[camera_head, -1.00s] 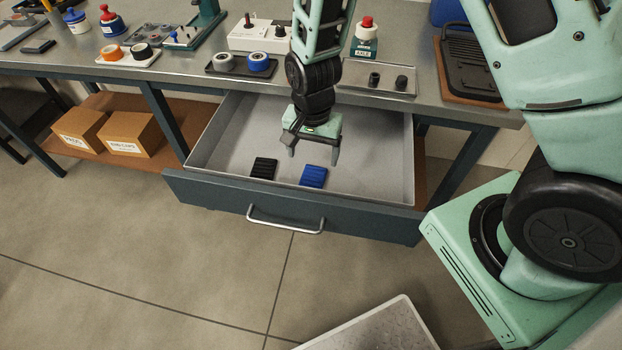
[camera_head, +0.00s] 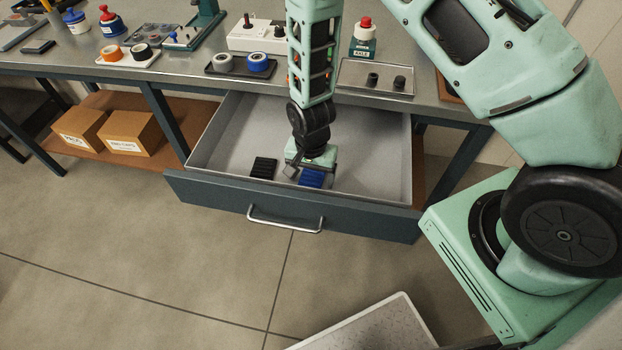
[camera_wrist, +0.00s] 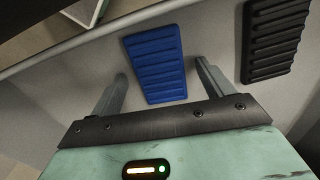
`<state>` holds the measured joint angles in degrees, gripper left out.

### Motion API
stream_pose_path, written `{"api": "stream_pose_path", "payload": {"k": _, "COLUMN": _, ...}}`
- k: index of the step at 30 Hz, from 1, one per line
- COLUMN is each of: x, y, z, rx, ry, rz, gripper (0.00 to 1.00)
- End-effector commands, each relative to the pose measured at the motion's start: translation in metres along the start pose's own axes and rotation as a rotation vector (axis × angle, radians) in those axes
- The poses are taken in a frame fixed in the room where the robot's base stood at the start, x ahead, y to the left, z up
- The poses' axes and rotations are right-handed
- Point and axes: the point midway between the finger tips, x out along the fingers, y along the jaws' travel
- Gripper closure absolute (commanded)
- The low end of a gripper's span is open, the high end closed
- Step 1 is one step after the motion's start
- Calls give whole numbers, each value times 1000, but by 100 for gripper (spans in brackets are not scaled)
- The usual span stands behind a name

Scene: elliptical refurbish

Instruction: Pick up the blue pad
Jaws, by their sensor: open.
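The blue pad (camera_head: 311,179) is ribbed and lies flat in the open drawer (camera_head: 376,165), near its front wall. It also shows in the wrist view (camera_wrist: 156,64). My gripper (camera_head: 309,174) is low in the drawer, right at the blue pad, and partly hides it in the head view. In the wrist view my gripper (camera_wrist: 160,76) is open, with one finger on each side of the pad's near part. I see a gap between the pad and each finger. The fingers hold nothing.
A black ribbed pad (camera_head: 263,168) lies in the drawer left of the blue pad; in the wrist view it (camera_wrist: 275,40) is at the right. The drawer's front panel (camera_head: 285,205) is close to my gripper. The workbench (camera_head: 200,77) above holds tape rolls and devices.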

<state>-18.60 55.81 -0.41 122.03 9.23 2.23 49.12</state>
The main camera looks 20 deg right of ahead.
Motion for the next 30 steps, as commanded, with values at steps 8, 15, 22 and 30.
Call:
{"api": "stream_pose_path", "payload": {"k": 8, "x": 0, "y": 0, "z": 0, "rx": 0, "ry": 0, "rz": 0, "gripper": 64}}
{"api": "stream_pose_path", "payload": {"k": 15, "x": -1, "y": 0, "z": 0, "rx": 0, "ry": 1, "rz": -1, "gripper": 70}}
{"api": "stream_pose_path", "payload": {"k": 22, "x": -8, "y": -1, "z": -1, "rx": 0, "ry": 2, "rz": -3, "gripper": 70}}
{"api": "stream_pose_path", "payload": {"k": 30, "x": -44, "y": -1, "z": -1, "rx": 0, "ry": 4, "rz": -5, "gripper": 70}}
